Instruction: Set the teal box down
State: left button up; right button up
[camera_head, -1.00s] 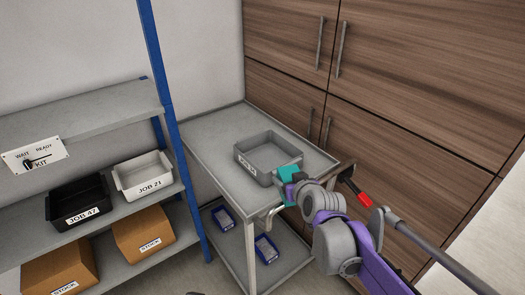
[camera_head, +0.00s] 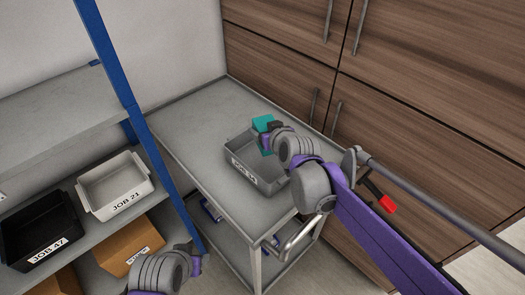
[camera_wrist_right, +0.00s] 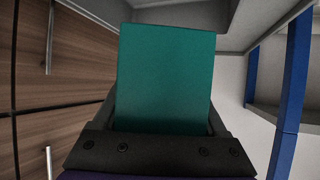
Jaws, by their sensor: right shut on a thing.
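The teal box (camera_head: 262,123) is held by my right gripper (camera_head: 267,137), at the far side of the grey tray (camera_head: 243,172) in the head view. The gripper and wrist hide much of the box and part of the tray. I cannot tell whether the box touches the tray. In the right wrist view the teal box (camera_wrist_right: 168,78) stands between the two fingers of the shut right gripper (camera_wrist_right: 163,118). My left arm's end (camera_head: 194,263) shows at the lower left; its fingers cannot be made out.
The tray stands on a grey cart (camera_head: 188,122). A blue post (camera_head: 140,125) and shelves are at left, with a white JOB 21 bin (camera_head: 115,185), a black JOB 47 bin (camera_head: 40,228) and cardboard stock boxes (camera_head: 128,247). Wooden cabinets (camera_head: 430,110) stand behind the cart.

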jog(key=f, duration=0.4)
jog(key=shift+s+d+f, duration=0.1)
jog(key=shift+s+f, duration=0.1)
jog(key=shift+f, duration=0.15)
jog(key=shift+f+b, duration=0.45)
jog(key=shift+f, duration=1.9)
jog(key=shift+f, duration=0.1)
jog(key=shift+f+b, duration=0.45)
jog(key=shift+f, duration=0.1)
jog(key=o, duration=1.5)
jog(key=shift+r, duration=0.1)
